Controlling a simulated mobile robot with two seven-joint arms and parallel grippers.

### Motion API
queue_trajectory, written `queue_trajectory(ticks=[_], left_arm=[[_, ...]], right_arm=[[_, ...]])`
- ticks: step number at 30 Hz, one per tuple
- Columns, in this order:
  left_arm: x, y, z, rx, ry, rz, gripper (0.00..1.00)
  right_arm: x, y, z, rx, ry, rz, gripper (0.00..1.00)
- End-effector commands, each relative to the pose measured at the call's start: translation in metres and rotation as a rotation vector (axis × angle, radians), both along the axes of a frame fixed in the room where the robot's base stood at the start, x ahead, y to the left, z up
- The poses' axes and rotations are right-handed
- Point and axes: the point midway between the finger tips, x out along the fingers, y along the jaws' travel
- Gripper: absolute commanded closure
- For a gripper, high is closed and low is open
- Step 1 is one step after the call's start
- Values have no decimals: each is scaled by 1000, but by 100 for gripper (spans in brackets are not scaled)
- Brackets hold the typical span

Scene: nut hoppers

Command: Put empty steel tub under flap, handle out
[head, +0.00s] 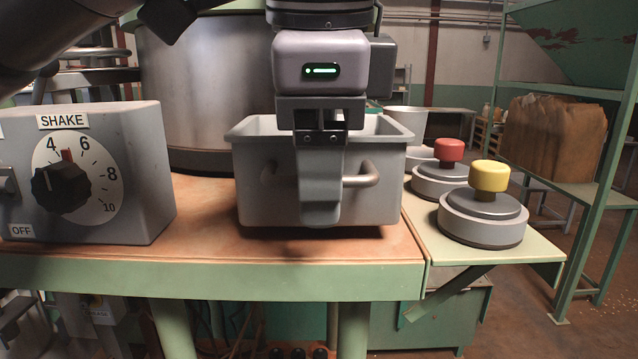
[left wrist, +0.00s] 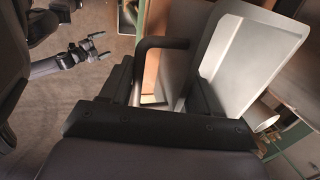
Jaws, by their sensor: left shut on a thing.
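The grey steel tub (head: 255,190) is upright at the front of the wooden-topped bench, its bar handle (head: 362,176) facing me. Its visible inner wall is bare; its floor is hidden. I cannot tell whether it rests on the bench or hangs just above it. My left gripper (head: 320,205) points down in front of the tub, shut on the handle. In the left wrist view the handle (left wrist: 162,44) rises between the fingers, beside the tub wall (left wrist: 250,60). My right gripper (left wrist: 105,47) shows there too, open and empty over the floor. I cannot make out the flap.
A grey SHAKE dial box (head: 110,180) stands left of the tub. A big steel drum (head: 205,75) stands behind. A red-knobbed disc (head: 449,165) and a yellow-knobbed disc (head: 485,215) sit on the green side shelf (head: 535,250) at right. Bare bench lies left of the tub.

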Motion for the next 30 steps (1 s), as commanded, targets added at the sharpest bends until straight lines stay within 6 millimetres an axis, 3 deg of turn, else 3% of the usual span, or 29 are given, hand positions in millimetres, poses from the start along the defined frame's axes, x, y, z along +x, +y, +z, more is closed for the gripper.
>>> queue_trajectory(ticks=[5,16,17,19,30], left_arm=[[0,0,-16,-1,0,1,82],[0,0,-20,-1,0,1,82],[0,0,-21,0,2,1,35],[0,0,-20,0,1,1,13],[0,0,-20,0,1,1,13]], right_arm=[[0,0,1,0,0,0,0],[0,0,1,0,0,0,0],[0,0,1,0,0,0,0],[0,0,1,0,0,0,0],[0,0,1,0,0,0,0]])
